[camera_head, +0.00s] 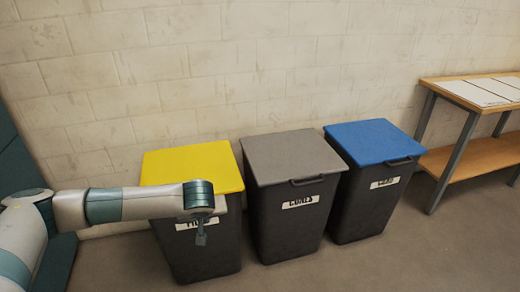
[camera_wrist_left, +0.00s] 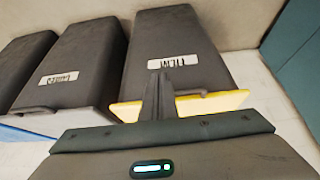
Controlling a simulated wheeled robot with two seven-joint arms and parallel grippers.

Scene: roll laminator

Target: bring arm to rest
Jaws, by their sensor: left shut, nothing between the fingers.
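My left arm comes in from the left in the head view and reaches across the front of the yellow-lidded bin (camera_head: 195,165). My left gripper (camera_head: 201,238) hangs down in front of that bin's dark body, near its label. It is shut and empty. In the left wrist view the gripper's fingers (camera_wrist_left: 157,90) are together, in front of the same bin (camera_wrist_left: 180,45), which appears upside down. I cannot tell whether the gripper touches the bin. My right gripper is not in view.
A grey-lidded bin (camera_head: 290,157) labelled CORES and a blue-lidded bin (camera_head: 373,141) stand in a row to the right. A workbench (camera_head: 470,153) with a lower shelf and white sheets on top stands at the far right. A pale block wall is behind. Floor shows in front.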

